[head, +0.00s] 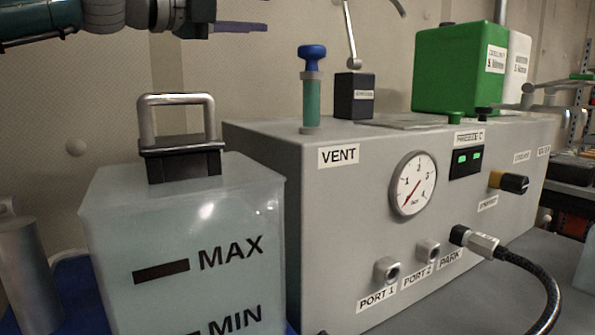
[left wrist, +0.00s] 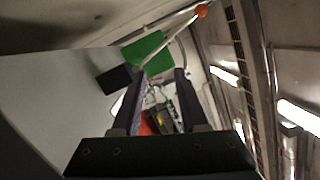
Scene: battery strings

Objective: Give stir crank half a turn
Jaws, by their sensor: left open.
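A thin metal crank rod (head: 351,42) rises from a small black box (head: 353,102) on top of the grey cabinet; its upper end leaves the head view. The box label is too small to read. In the left wrist view a bent metal rod (left wrist: 172,37) ends in an orange ball knob (left wrist: 201,11), beyond my fingers. My left gripper (head: 258,27) enters at the top left of the head view, left of the rod and apart from it. In the left wrist view its two dark purple fingers (left wrist: 160,84) are spread, with nothing between them. My right gripper is not in view.
The grey cabinet (head: 340,220) carries a gauge (head: 413,184), ports and a black hose (head: 540,275). A blue-knobbed plunger (head: 311,100) stands left of the crank, a green container (head: 455,75) right of it. A handled translucent tank (head: 190,240) stands in front.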

